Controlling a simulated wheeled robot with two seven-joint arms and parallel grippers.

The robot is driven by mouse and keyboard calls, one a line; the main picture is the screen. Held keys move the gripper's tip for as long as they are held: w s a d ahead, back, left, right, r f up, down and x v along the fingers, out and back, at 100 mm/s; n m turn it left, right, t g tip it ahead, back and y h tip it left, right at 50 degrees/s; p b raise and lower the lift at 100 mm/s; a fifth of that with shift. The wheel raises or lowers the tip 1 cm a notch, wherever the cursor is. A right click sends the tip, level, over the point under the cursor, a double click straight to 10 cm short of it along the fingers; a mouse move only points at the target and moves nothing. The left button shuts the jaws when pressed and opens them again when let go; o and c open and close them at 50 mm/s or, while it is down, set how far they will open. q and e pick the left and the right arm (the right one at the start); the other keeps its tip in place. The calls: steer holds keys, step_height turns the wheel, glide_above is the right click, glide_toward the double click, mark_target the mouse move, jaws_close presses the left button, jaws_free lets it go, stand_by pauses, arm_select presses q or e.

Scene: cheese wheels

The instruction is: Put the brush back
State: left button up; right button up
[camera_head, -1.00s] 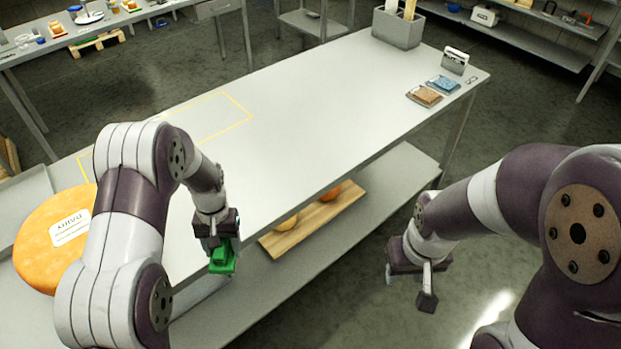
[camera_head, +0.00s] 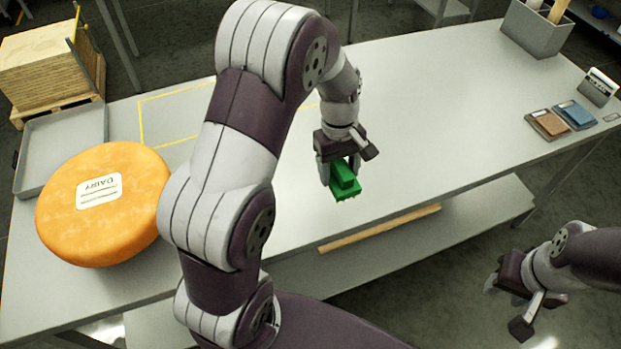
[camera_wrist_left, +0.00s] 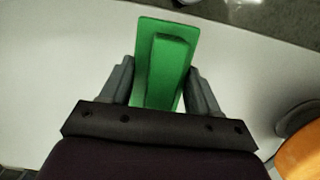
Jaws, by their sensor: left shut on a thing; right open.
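The green brush (camera_head: 345,181) is held in my left gripper (camera_head: 343,170), above the front part of the table in the head view. In the left wrist view the brush (camera_wrist_left: 165,60) sits between the two fingers of the gripper (camera_wrist_left: 165,90), which press on its sides. A grey holder box (camera_head: 536,30) with pale upright handles stands at the table's far right corner. My right gripper (camera_head: 514,306) is open and empty, off the table's front edge at the lower right.
An orange cheese wheel (camera_head: 112,225) labelled DAIRY lies on the table's left, beside a grey tray (camera_head: 62,150). Brown (camera_head: 548,124) and blue (camera_head: 575,114) pads and a small stand (camera_head: 598,87) are at the right end. The table's middle (camera_head: 440,110) is clear.

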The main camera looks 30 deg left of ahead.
arm_select(q)
steer(key=w+a+f, duration=0.1)
steer(key=a+f, duration=0.1)
steer(key=w+a+f+p, duration=0.1)
steer(key=w+a+f, duration=0.1)
steer(key=a, duration=0.1)
steer(key=w+a+f, duration=0.1)
steer(key=a, duration=0.1)
steer(key=shift+w+a+f, duration=0.2)
steer(key=shift+a+f, duration=0.2)
steer(key=shift+s+a+f+p, duration=0.1)
steer(key=shift+s+f+p, duration=0.5)
steer(key=shift+f, duration=0.35)
steer(key=shift+w+f, duration=0.25)
steer(key=shift+f, duration=0.7)
steer(key=shift+w+f, duration=0.15)
steer(key=shift+w, duration=0.1)
steer(key=shift+s, duration=0.1)
steer(key=o, duration=0.6)
steer(key=shift+s, duration=0.15)
steer(key=o, duration=0.4)
arm_select(e)
steer(key=shift+w+r, duration=1)
steer(key=shift+w, duration=0.1)
